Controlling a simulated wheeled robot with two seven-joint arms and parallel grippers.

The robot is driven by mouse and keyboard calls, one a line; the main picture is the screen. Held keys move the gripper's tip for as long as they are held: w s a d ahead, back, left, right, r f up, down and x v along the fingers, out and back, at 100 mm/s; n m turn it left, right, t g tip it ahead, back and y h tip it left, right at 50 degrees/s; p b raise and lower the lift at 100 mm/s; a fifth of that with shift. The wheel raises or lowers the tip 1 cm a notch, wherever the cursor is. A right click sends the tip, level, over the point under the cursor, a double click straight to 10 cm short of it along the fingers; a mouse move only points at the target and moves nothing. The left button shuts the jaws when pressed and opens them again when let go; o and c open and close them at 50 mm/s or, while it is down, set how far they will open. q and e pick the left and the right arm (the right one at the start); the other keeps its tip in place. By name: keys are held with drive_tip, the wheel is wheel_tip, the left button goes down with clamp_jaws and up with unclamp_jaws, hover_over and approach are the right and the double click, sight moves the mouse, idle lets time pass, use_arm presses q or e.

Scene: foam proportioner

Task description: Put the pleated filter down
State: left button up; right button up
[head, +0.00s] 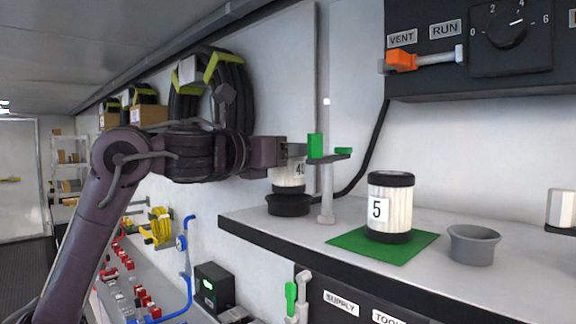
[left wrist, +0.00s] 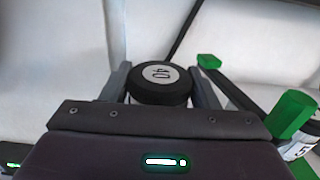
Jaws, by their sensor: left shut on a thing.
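A white pleated filter marked 40 (head: 289,187) is in my left gripper (head: 298,153), over a black round cup (head: 290,207) on the shelf. Its lower end meets the cup's rim in the head view; I cannot tell whether it rests in the cup. In the left wrist view, its black top cap (left wrist: 160,85) with the number 40 sits between the two grey fingers. A second pleated filter, marked 5 (head: 398,211), stands upright on a green mat (head: 412,250). My right gripper is not in view.
A post (head: 326,195) with a dark arm and green pads (head: 315,146) stands close right of my left gripper. A grey empty-looking cup (head: 473,246) stands right of the mat. A black control panel (head: 485,50) hangs above. A black hose runs behind the post.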

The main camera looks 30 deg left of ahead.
sight(289, 166)
use_arm(q)
wheel_tip(289, 166, down, 3)
drive_tip(key=shift+w+r, duration=0.1)
drive_tip(key=shift+w, duration=0.05)
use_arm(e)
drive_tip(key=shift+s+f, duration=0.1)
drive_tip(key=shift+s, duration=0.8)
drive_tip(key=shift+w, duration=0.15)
use_arm(q)
drive_tip(key=o, duration=1)
drive_tip(key=shift+f, duration=0.2)
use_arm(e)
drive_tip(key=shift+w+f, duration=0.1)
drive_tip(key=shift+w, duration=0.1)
